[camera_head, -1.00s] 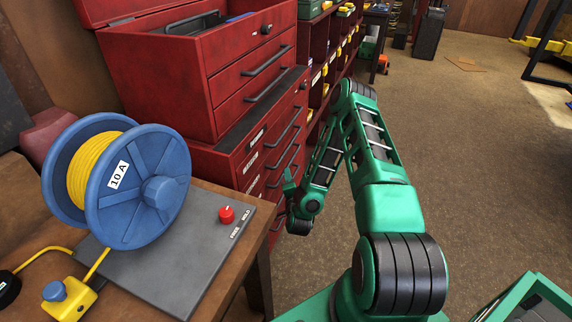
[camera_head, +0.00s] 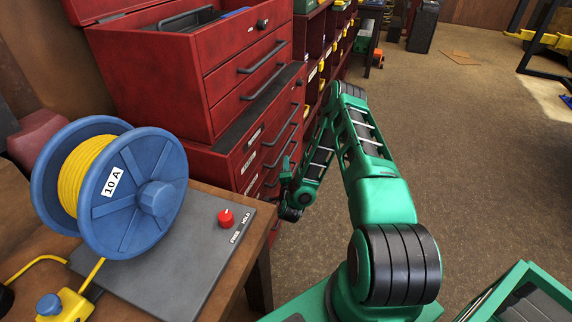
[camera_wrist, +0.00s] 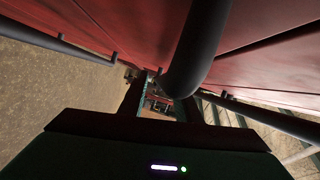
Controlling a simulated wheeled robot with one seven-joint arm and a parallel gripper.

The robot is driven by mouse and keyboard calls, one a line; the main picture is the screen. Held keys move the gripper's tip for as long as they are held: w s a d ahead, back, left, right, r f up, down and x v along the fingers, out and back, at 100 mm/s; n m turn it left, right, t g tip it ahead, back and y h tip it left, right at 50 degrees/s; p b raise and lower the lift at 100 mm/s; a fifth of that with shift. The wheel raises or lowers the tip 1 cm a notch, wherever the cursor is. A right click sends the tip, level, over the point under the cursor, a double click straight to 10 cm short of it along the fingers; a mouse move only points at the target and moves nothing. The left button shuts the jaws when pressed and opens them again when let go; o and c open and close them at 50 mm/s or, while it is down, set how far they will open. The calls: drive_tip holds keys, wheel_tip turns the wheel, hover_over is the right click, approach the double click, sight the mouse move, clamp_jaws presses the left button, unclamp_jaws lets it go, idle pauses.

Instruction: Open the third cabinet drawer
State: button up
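The red cabinet (camera_head: 228,165) stands under a red tool chest, with several stacked drawers and dark bar handles. Its drawers look closed. My gripper (camera_head: 287,172) is at the cabinet's lower drawer fronts in the head view, small and partly hidden by my wrist. In the wrist view my gripper (camera_wrist: 162,100) has its two fingers apart, pointing along the red drawer fronts (camera_wrist: 245,25). A dark curved handle (camera_wrist: 200,45) reaches down between the fingers, close to the right one. I cannot tell which drawer it belongs to, or whether the fingers touch it.
Other handles lie to either side in the wrist view, at left (camera_wrist: 55,42) and right (camera_wrist: 265,118). A workbench (camera_head: 200,298) with a blue cable reel (camera_head: 130,190) stands close on the left. Open floor (camera_head: 470,150) lies to the right.

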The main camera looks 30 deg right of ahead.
drive_tip(key=shift+x, duration=1.25)
drive_tip(key=shift+c, duration=0.2)
